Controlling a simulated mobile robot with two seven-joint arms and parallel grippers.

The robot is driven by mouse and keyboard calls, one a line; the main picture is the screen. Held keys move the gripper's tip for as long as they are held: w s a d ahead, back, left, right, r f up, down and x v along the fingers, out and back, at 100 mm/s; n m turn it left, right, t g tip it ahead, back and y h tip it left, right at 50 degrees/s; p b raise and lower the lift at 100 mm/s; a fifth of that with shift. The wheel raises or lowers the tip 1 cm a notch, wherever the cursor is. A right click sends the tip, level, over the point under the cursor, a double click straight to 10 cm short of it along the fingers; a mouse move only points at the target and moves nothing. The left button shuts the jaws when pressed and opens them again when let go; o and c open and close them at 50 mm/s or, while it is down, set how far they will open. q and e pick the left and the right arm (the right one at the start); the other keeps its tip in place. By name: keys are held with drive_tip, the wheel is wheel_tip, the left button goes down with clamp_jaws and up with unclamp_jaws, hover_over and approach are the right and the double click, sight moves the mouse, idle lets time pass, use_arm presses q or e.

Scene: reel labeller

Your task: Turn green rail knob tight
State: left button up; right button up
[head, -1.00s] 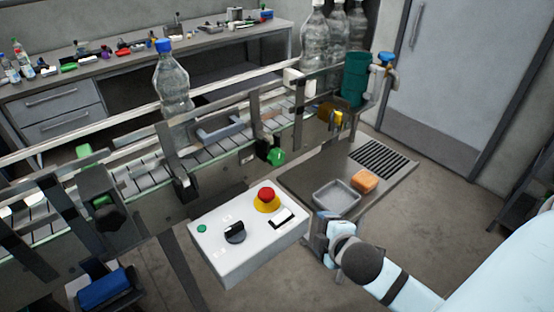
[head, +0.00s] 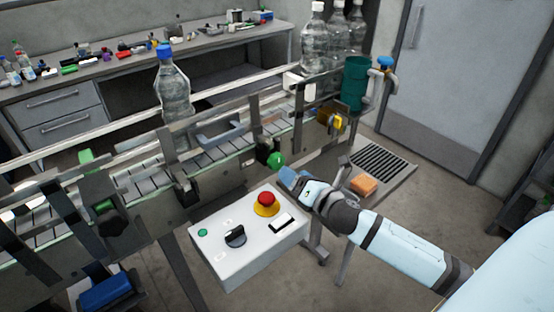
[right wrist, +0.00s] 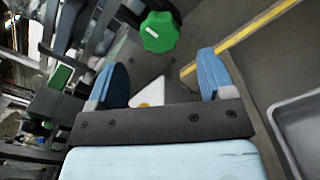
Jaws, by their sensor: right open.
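My left gripper is not in view.
A control box (head: 253,232) with a red stop button (head: 266,200) stands below the right gripper. Clear bottles (head: 173,88) stand along the conveyor. An orange sponge (head: 363,185) lies on the side shelf. A grey tray (right wrist: 300,130) shows at right in the wrist view.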

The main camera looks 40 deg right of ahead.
sight(279, 163)
drive_tip(key=w, duration=0.5)
drive_tip(key=w+p, duration=0.1)
drive_tip(key=w, duration=0.1)
drive_tip(key=shift+w+a, duration=0.3)
drive_tip(key=shift+c, duration=0.3)
drive_tip(key=c, duration=0.9)
drive_tip(key=shift+o, duration=0.2)
